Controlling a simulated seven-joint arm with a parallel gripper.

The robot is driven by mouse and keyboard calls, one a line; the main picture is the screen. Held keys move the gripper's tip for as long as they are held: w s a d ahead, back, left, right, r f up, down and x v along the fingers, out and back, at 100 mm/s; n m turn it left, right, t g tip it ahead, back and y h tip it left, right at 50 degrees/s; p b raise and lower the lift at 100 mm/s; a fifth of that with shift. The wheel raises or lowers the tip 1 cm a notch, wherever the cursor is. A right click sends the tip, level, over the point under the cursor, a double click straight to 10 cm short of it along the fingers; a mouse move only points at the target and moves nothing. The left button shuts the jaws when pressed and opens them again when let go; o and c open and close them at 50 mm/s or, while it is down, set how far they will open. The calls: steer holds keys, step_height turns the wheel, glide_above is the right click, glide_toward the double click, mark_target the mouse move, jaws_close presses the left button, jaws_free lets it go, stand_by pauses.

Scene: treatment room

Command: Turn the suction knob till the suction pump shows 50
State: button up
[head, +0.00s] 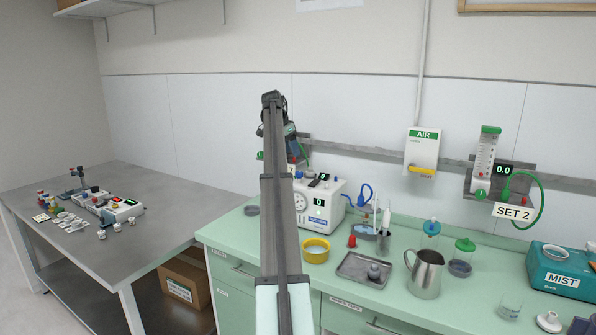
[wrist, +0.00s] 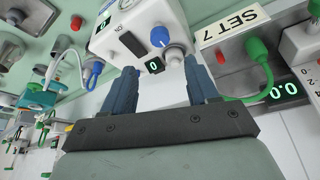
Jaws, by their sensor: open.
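The suction pump (head: 337,204) is a white box with a round gauge, a blue label and a green display (head: 318,202) reading 0. In the wrist view its white body (wrist: 128,25) fills the top middle, with a display (wrist: 153,66) reading 0. Contact cannot be told. In the head view my arm hides part of the pump.
A SET 7 sign (wrist: 230,36), a red knob (wrist: 221,57) and a green hose (wrist: 262,85) are close to the right finger.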

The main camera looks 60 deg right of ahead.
mark_target(299, 172)
steer(key=x, duration=1)
steer(key=shift+f, duration=0.2)
steer(key=c, duration=1)
